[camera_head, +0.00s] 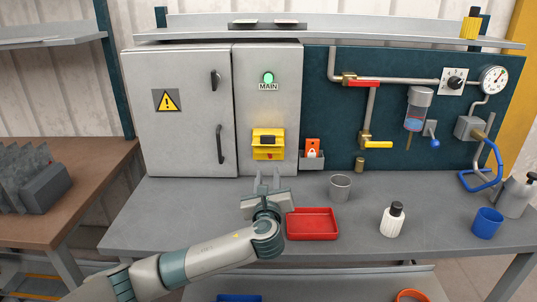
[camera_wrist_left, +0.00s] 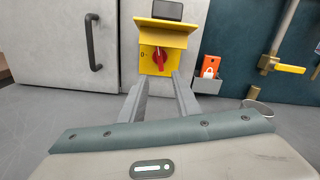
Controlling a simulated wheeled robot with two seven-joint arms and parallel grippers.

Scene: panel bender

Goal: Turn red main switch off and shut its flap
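The red main switch (camera_wrist_left: 159,58) is a rotary knob on a yellow plate on the grey cabinet, with a "0" mark at its left. The knob looks slanted; its exact setting is hard to tell. Its yellow flap (camera_wrist_left: 160,35) stands raised above the knob like a canopy. In the head view the yellow switch unit (camera_head: 268,150) sits below a lit green lamp (camera_head: 268,77) and a MAIN label. My left gripper (camera_head: 267,178) is open and empty, pointing at the cabinet, just below and in front of the switch. Its two fingers (camera_wrist_left: 160,82) appear below the knob, apart from it. My right gripper is out of view.
A grey holder with an orange padlock-like item (camera_head: 313,148) is right of the switch. A red tray (camera_head: 312,224), metal cup (camera_head: 340,187) and white bottle (camera_head: 392,220) stand on the bench. The cabinet door (camera_head: 180,125) at left is closed. Pipes and valves fill the right panel.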

